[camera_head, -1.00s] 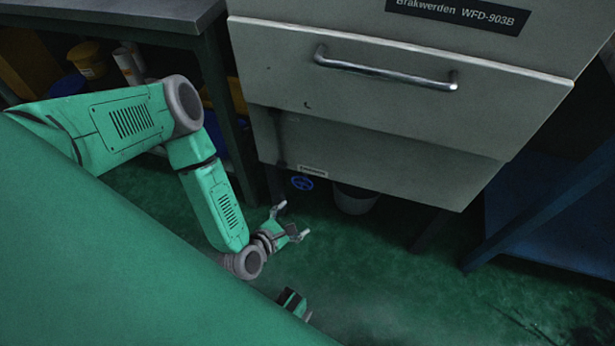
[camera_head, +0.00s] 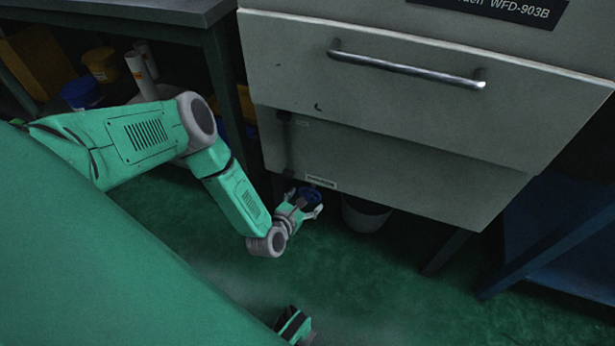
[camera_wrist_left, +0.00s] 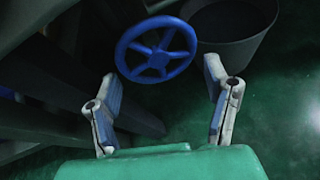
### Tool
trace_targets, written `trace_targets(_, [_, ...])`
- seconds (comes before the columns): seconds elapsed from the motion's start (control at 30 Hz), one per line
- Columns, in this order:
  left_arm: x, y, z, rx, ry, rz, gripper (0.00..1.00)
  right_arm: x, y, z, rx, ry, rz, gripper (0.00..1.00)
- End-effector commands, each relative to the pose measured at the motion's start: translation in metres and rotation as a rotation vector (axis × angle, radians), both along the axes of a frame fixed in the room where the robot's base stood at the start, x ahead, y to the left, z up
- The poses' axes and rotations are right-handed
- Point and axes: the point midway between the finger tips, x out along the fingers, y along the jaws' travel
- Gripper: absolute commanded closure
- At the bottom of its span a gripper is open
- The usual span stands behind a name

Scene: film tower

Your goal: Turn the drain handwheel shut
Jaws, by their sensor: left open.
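The drain handwheel (camera_head: 309,195) is a blue spoked wheel below the lower front edge of the grey cabinet, partly hidden by my gripper in the head view. In the left wrist view the whole handwheel (camera_wrist_left: 157,49) shows, just beyond the fingertips and between their lines. My left gripper (camera_head: 304,202) is open, its fingers spread toward the wheel. In the left wrist view the left gripper (camera_wrist_left: 160,88) is empty, and a gap seems to remain between its tips and the rim. The right gripper cannot be made out surely; a green and black part shows at the bottom edge of the head view.
The grey cabinet (camera_head: 400,150) with a bar handle (camera_head: 405,70) hangs over the wheel. A bucket (camera_head: 365,214) stands just right of the wheel; it also shows in the wrist view (camera_wrist_left: 232,32). Dark table legs stand to the left. Green floor in front is clear.

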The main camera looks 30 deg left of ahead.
Motion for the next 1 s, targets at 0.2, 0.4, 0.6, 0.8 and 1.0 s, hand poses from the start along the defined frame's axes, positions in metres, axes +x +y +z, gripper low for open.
trace_targets(0.2, [0.0143,0.0012,-0.0054,-0.001,-0.001,0.0,0.3,0.0,-0.0001,-0.0068,0.0,0.0,0.0,1.0])
trace_targets(0.4, [0.0152,0.0012,-0.0051,-0.001,-0.001,0.0,0.3,0.0,-0.0001,-0.0063,0.0,0.0,0.0,1.0])
trace_targets(0.6, [0.0149,0.0014,-0.0052,-0.001,-0.001,0.0,0.69,0.0,-0.0001,-0.0063,0.0,0.0,0.0,1.0])
trace_targets(0.8, [0.0147,0.0019,-0.0051,0.004,0.0,0.002,0.69,0.0,-0.0001,-0.0063,0.0,0.0,0.0,1.0])
trace_targets(1.0, [0.0146,0.0027,-0.0047,0.048,0.011,0.002,0.69,0.0001,0.0,-0.0057,0.0,0.0,0.0,1.0])
